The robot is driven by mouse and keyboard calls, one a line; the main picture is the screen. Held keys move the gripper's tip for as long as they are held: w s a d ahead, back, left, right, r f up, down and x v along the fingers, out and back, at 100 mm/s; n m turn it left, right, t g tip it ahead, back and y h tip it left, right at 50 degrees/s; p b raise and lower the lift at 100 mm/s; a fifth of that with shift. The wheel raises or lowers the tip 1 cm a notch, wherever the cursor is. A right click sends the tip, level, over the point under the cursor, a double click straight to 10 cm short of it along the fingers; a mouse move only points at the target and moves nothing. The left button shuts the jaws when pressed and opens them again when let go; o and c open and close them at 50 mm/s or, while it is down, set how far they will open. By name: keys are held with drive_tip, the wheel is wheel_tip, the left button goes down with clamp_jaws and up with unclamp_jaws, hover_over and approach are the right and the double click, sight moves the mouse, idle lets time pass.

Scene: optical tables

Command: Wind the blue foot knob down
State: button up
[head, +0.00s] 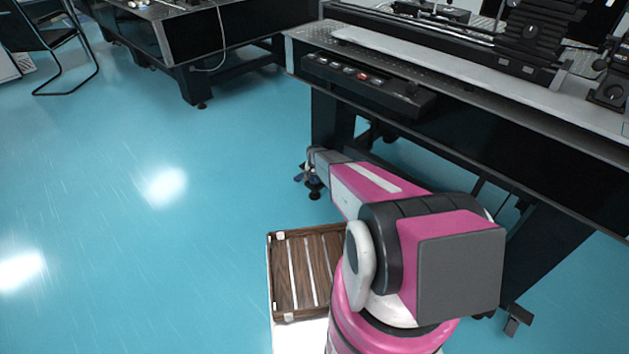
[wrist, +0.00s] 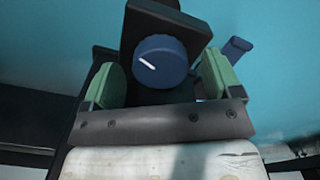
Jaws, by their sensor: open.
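The blue foot knob (wrist: 161,60) is round, with a white line on its face that slants down to the right. It sits on a dark bracket (wrist: 150,24) in the wrist view. My gripper (wrist: 163,78) is open, with one green pad to the left of the knob and one to the right. Gaps show on both sides, and I cannot tell whether the knob lies fully between the pads. In the head view my arm reaches down to the foot (head: 314,187) of the near table's leg; a little blue shows there, and the knob itself is mostly hidden.
The near optical table (head: 465,75) overhangs the foot, with a switch box (head: 366,84) under its edge. A blue lever-like part (wrist: 236,48) stands beyond the right pad. A slatted wooden tray (head: 272,270) lies beside my arm. The floor to the left is clear.

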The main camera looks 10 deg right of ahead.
drive_tip(key=shift+f, duration=0.8)
drive_tip(key=c, duration=0.9)
drive_tip(key=shift+m, duration=2)
drive_tip(key=o, duration=0.9)
